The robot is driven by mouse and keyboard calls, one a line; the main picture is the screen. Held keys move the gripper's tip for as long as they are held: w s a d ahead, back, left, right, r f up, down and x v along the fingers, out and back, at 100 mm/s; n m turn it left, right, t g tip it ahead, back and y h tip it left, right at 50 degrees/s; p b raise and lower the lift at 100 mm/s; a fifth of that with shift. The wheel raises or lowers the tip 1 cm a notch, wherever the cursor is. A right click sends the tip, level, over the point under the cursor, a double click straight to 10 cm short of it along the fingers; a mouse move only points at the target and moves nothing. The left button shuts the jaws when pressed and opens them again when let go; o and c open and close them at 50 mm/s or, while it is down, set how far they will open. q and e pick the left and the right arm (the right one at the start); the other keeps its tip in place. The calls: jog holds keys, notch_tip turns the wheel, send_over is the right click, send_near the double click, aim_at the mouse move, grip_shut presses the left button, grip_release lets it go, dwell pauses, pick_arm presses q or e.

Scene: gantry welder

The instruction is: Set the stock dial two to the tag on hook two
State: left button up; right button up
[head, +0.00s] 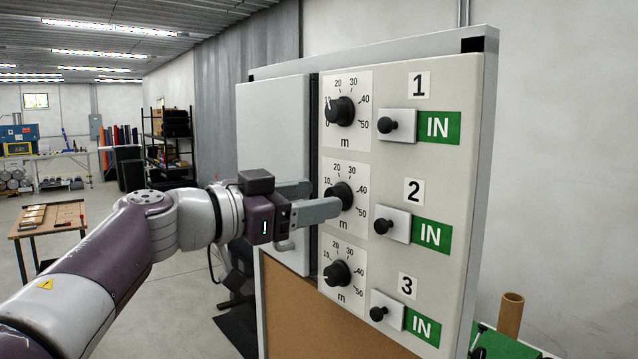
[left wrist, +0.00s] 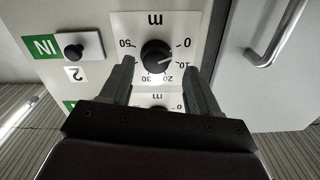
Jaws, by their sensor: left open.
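Stock dial two (head: 345,192) is a black round knob on a white scale plate, the middle of three on the board. My left gripper (head: 322,198) is open in front of it, its near finger covering part of the knob. In the left wrist view the dial knob (left wrist: 156,55) appears upside down, just beyond and between the open fingertips (left wrist: 157,74). Its white mark points toward the low end, around 0 to 10; the exact value is hard to read. I cannot make out hook two or a tag on it. My right gripper is not in view.
Dial one (head: 340,110) is above and dial three (head: 337,274) below. Beside dial two are a black knob (head: 383,226) on a white plate and a green IN label (head: 431,235). A grey cabinet door (head: 270,150) with a handle (left wrist: 272,40) adjoins on the left.

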pick_arm(q)
jog(key=x, duration=0.2)
jog(key=shift+d, duration=0.55)
jog(key=shift+a, duration=0.15)
jog(key=shift+c, duration=1.2)
jog(key=shift+a, duration=0.1)
jog(key=c, duration=0.5)
jog(key=shift+s, duration=0.1)
jog(key=c, duration=0.3)
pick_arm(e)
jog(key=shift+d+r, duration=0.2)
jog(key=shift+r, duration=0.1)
pick_arm(q)
jog(key=shift+m, duration=0.3)
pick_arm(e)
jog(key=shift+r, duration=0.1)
